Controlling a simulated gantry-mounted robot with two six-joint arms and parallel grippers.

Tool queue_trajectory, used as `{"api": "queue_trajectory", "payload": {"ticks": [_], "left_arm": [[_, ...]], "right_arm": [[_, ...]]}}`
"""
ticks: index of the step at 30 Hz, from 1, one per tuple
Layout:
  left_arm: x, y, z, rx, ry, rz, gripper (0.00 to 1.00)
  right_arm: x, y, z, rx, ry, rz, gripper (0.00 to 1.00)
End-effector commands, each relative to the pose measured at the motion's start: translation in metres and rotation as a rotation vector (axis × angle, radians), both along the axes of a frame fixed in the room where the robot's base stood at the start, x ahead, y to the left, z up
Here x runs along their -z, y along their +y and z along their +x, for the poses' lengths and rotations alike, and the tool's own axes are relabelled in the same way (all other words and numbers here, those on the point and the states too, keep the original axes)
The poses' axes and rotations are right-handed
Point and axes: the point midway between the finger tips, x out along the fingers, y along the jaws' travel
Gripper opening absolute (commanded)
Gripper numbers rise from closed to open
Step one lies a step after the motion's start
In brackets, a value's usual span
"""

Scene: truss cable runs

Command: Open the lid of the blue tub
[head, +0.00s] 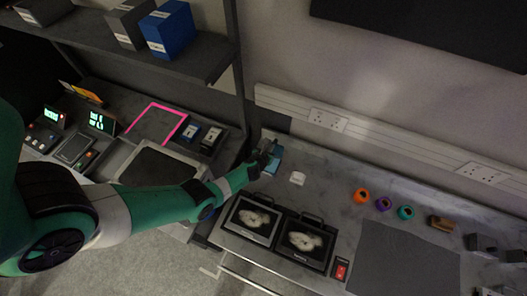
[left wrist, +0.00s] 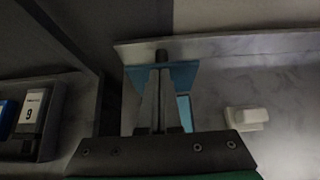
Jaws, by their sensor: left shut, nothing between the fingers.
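The blue tub (head: 274,164) stands on the grey marbled counter, near the wall and just right of the shelf post. My left gripper (head: 268,148) is at the tub and covers part of it. In the left wrist view, the shut, empty fingers (left wrist: 161,62) lie in front of a blue panel of the tub (left wrist: 185,76). A lighter blue strip shows lower, right of the fingers. I cannot tell whether the panel is the lid, how far it is raised, or whether the fingers touch it. My right gripper is not in view.
A small white object (head: 297,179) sits right of the tub; it also shows in the left wrist view (left wrist: 246,118). Two framed dark screens (head: 250,221) lie in front. The shelf post (head: 240,75) rises close on the left. Coloured rings (head: 383,204) stand farther right.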

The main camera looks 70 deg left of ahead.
Motion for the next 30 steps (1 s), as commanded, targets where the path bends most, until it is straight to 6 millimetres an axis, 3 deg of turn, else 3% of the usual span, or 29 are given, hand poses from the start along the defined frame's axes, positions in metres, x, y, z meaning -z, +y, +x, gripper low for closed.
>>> {"api": "queue_trajectory", "payload": {"ticks": [9,30], "left_arm": [[-0.0031,0.0096,0.0097,0.0,-0.001,0.001,0.0],[-0.0039,0.0119,0.0117,0.0,0.0,0.0,0.0]], "right_arm": [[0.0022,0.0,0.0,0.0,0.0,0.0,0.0],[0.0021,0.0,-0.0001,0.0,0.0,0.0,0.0]]}}
